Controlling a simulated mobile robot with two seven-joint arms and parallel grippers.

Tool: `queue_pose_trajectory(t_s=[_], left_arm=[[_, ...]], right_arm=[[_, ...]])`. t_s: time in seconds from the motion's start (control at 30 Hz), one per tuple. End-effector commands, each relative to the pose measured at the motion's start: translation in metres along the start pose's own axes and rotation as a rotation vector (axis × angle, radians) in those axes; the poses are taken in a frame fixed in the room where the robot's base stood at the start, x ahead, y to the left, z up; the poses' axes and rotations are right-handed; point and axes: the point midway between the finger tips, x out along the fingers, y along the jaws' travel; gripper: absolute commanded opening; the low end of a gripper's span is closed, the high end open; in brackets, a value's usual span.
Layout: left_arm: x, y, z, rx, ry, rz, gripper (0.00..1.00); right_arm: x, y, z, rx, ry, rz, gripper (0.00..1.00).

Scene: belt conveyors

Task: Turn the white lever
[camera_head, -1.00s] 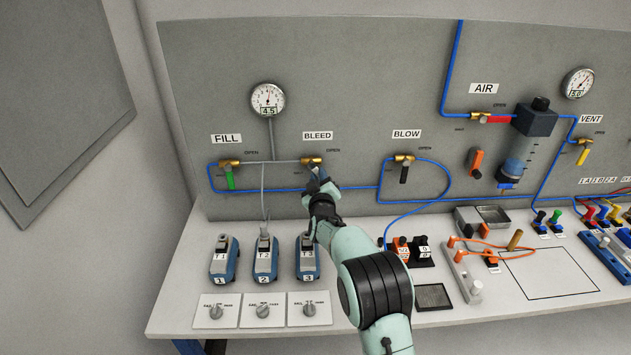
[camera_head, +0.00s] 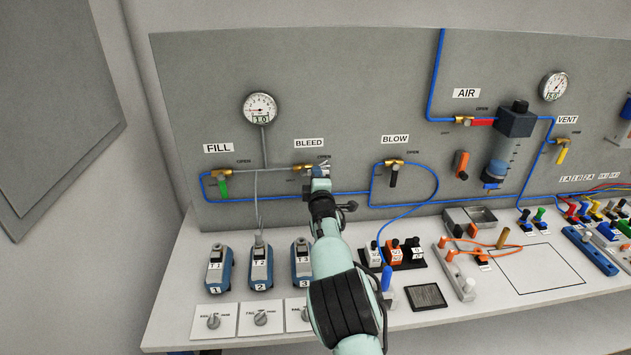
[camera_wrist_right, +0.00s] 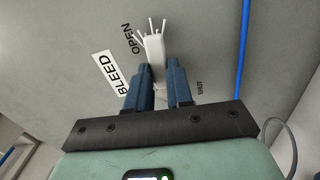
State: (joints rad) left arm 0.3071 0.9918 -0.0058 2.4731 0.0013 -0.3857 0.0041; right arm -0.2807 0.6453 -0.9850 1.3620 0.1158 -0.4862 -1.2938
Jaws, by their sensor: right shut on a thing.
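The white lever (camera_wrist_right: 155,50) of the BLEED valve (camera_head: 303,171) sits between the blue fingers of my right gripper (camera_wrist_right: 160,82) in the wrist view. The fingers are shut on it. Its far end shows beyond the fingertips, beside the OPEN label, with SHUT on the other side. In the head view my right gripper (camera_head: 320,173) reaches up to the panel, just right of the brass valve body. It hides most of the lever there; a pale bit (camera_head: 323,163) shows by OPEN. My left gripper is not in view.
The FILL valve (camera_head: 222,187) with a green lever is to the left, the BLOW valve (camera_head: 393,177) with a black lever to the right. A gauge (camera_head: 260,109) reading 1.0 hangs above. Several blue devices and knobs stand on the bench below.

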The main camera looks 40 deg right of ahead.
Motion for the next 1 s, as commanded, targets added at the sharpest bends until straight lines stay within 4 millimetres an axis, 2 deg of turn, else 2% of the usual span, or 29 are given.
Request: queue_pose_trajectory(t_s=[0.3, 0.77, 0.8, 0.87, 1.0], left_arm=[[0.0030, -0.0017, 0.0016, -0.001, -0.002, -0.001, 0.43], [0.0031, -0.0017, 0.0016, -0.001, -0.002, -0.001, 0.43], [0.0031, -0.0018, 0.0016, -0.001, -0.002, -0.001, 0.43], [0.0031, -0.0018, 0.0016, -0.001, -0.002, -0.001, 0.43], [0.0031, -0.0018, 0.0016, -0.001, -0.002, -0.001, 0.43]], right_arm=[[0.0000, 0.0034, -0.0011, -0.096, 0.002, 0.001, 0.00], [0.0001, 0.0041, -0.0008, -0.109, 0.001, 0.001, 0.00], [0.0001, 0.0041, -0.0008, -0.109, 0.001, 0.001, 0.27], [0.0001, 0.0042, -0.0007, -0.109, 0.001, 0.001, 0.47], [0.0001, 0.0040, -0.0005, -0.107, 0.001, 0.001, 0.47]])
